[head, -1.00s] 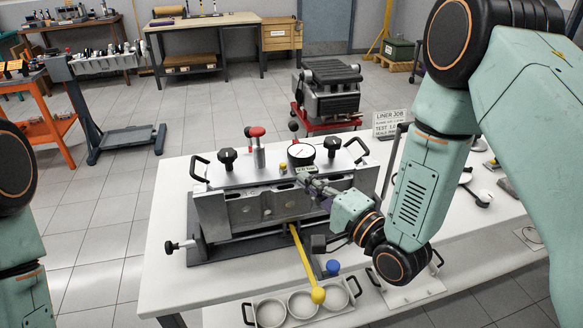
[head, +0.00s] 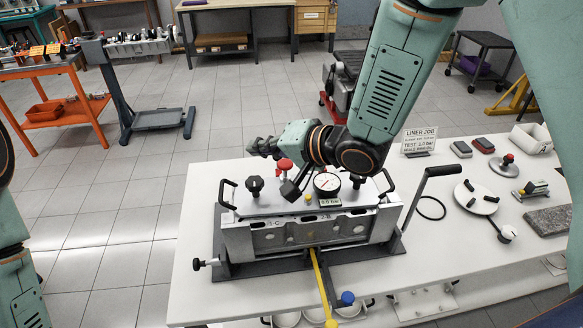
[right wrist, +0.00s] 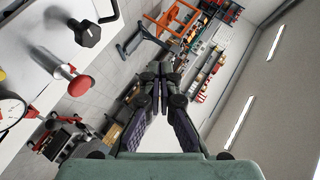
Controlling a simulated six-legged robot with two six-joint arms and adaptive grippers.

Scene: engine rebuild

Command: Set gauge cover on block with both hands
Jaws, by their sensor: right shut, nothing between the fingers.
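The gauge cover (head: 300,200), a pale plate with black handles at its ends, black knobs, a red-topped valve and a round dial gauge (head: 327,183), lies on top of the grey metal block (head: 285,235). Whether it is fully seated I cannot tell. The block stands in a dark fixture on the white table. My right gripper (head: 264,147) is shut and empty, above and behind the cover's left half, apart from it; its wrist hides part of the cover's back edge. The right wrist view shows its fingers (right wrist: 160,78) together. My left gripper is out of view.
A yellow rod (head: 321,285) sticks out at the fixture's front. A black crank handle (head: 428,180) rises at its right. The table's left front is clear.

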